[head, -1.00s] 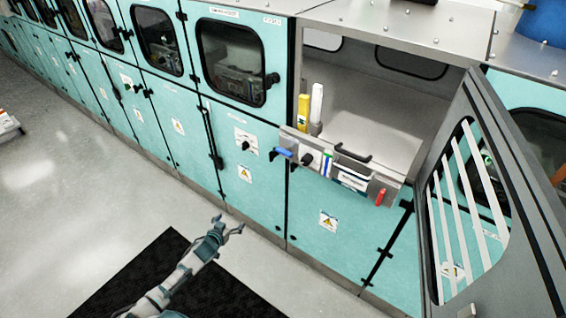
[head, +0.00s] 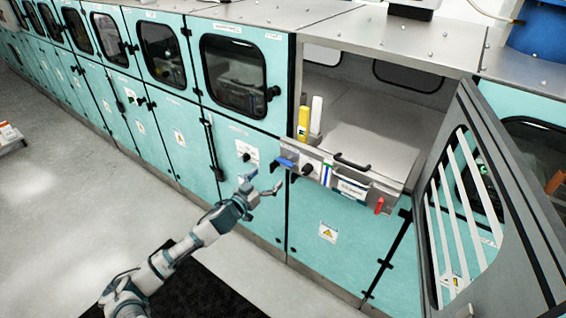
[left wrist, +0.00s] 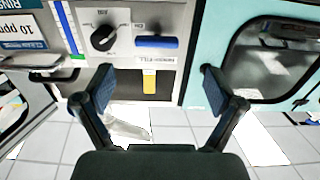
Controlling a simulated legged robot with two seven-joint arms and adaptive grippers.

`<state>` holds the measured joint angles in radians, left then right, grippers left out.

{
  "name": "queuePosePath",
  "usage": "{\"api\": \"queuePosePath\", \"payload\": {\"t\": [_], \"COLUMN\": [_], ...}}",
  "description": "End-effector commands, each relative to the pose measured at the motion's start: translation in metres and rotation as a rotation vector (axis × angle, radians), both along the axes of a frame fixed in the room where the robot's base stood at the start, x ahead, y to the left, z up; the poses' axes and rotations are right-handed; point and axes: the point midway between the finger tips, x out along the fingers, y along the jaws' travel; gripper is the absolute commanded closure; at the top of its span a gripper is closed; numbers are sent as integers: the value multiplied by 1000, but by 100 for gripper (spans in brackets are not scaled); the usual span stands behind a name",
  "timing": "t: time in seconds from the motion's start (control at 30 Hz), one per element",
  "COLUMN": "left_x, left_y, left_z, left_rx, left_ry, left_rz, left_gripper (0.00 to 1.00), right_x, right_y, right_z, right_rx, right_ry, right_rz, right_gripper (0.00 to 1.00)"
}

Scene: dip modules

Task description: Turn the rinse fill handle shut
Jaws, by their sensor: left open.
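The rinse fill handle is a blue lever (head: 285,162) on the grey panel (head: 325,172) at the front of the open bay. In the left wrist view the blue lever (left wrist: 157,42) lies crosswise beside a RINSE-FILL label (left wrist: 155,58). My left gripper (head: 267,180) is open and empty, just below and left of the lever in the head view, apart from it. In the left wrist view its two fingers (left wrist: 157,88) are spread wide, with the lever beyond the gap between them. My right gripper is not in view.
A black knob (head: 307,169) sits right beside the lever. A black drawer-like handle (head: 352,163) and a red item (head: 379,205) are farther right on the panel. The open slatted door (head: 480,205) stands at the right. Floor (head: 60,220) is free at the left.

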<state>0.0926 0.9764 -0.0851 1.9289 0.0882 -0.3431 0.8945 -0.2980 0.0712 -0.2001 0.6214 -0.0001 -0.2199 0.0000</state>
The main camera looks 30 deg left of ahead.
Motion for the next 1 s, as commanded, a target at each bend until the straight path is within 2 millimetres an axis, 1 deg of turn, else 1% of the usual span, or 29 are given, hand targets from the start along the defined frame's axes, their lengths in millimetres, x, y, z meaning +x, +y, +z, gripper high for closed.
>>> {"api": "queuePosePath", "payload": {"t": [0.03,0.07,0.3,0.5,0.7,0.97,1.0], "left_x": [10,15,60,88,99,99,99], "left_y": [-1,-2,-2,-3,-5,-7,-7], "left_z": [4,4,3,1,0,0,0], "left_rx": [0,1,-3,-2,-1,1,1], "left_ry": [-4,-5,-4,-2,-2,-1,-1], "left_rz": [0,0,1,1,-1,-1,-1], "left_gripper": [6,6,6,6,6,6,16], "right_x": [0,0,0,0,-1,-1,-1], "right_y": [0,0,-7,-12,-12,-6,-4], "right_z": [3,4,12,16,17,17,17], "right_rx": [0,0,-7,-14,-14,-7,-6], "right_ry": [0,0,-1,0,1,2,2], "right_rz": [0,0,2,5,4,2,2], "right_gripper": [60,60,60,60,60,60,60]}}
